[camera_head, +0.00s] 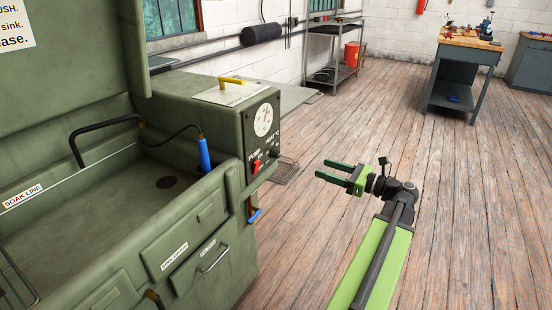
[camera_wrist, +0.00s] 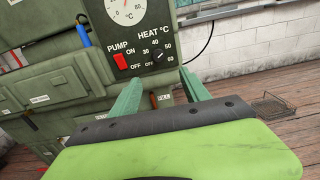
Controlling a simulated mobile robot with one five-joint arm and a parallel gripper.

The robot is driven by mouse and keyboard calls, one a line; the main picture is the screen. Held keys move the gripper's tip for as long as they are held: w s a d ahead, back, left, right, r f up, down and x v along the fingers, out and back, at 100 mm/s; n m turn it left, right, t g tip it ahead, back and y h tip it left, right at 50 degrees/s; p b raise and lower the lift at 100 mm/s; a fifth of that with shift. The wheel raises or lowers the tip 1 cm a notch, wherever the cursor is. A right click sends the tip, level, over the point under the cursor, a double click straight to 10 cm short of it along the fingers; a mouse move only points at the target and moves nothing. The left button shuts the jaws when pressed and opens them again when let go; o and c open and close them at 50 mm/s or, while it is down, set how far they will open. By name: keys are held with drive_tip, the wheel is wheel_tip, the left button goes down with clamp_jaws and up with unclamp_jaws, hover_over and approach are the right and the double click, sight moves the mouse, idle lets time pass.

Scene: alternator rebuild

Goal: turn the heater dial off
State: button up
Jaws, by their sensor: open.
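The heater dial (camera_wrist: 158,55) is a small black knob under the "HEAT °C" lettering on the dark control panel of the green parts washer. Marks 30, 40, 50, 60 and OFF stand around it; I cannot read its pointer surely.
A red pump switch (camera_wrist: 120,61) sits left of the dial, below a round white gauge (camera_wrist: 126,10). A blue-handled brush (camera_head: 205,153) stands at the sink's edge.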

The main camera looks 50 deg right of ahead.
sight(279, 155)
drive_tip(key=x, duration=1.7)
drive_tip(key=shift+a+f, duration=0.1)
drive_tip(key=shift+a, duration=0.1)
drive_tip(key=shift+s, duration=0.1)
clamp_jaws()
